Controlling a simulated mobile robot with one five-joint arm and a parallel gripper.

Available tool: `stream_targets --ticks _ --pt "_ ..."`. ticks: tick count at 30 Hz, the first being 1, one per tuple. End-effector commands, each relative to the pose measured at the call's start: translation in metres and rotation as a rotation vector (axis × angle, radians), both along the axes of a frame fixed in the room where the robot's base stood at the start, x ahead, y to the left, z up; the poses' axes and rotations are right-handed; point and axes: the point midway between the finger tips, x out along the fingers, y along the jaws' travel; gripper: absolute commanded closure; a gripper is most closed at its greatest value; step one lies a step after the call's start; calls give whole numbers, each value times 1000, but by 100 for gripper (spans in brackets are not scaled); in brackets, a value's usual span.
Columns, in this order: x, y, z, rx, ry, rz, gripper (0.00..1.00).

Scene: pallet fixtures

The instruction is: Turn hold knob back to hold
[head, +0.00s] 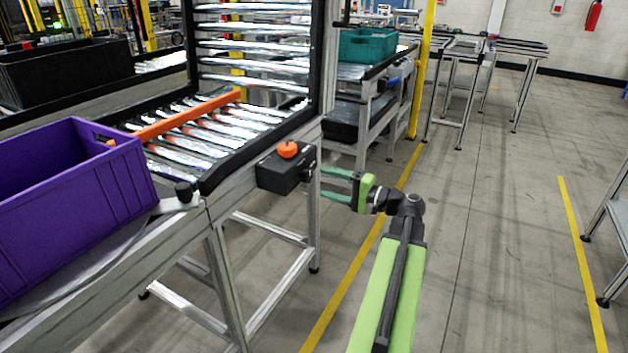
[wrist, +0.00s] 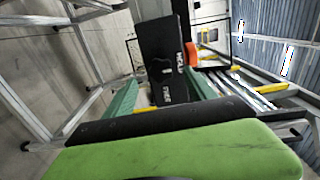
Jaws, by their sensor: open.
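The hold knob (head: 288,149) is a small orange knob on top of a black control box (head: 283,173) fixed to the side of the conveyor frame. In the wrist view the knob (wrist: 191,54) shows at the right edge of the box (wrist: 165,60), which has white lettering and a white mark. I cannot read the knob's setting. My gripper (head: 322,182) is open and empty, its green fingers pointing at the box from the right, slightly lower than the knob. In the wrist view the fingers (wrist: 160,92) stand apart, with the box between and beyond them. They are not on the knob.
A purple crate (head: 75,205) stands on the conveyor at left. An orange bar (head: 190,115) lies across the metal rollers beside a black-framed gate (head: 322,60). A teal crate (head: 368,46) is farther back.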

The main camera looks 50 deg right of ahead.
Motion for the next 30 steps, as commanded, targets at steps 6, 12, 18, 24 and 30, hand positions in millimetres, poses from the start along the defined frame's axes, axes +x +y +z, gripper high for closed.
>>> stream_targets --ticks 6,12,18,24,30 --pt "-61 -15 0 0 0 -3 35" --pt "-99 -25 0 0 0 -2 35" --pt "-111 -27 0 0 0 1 35" --pt "-111 -27 0 0 0 1 35" --pt "-111 -27 0 0 0 1 35"
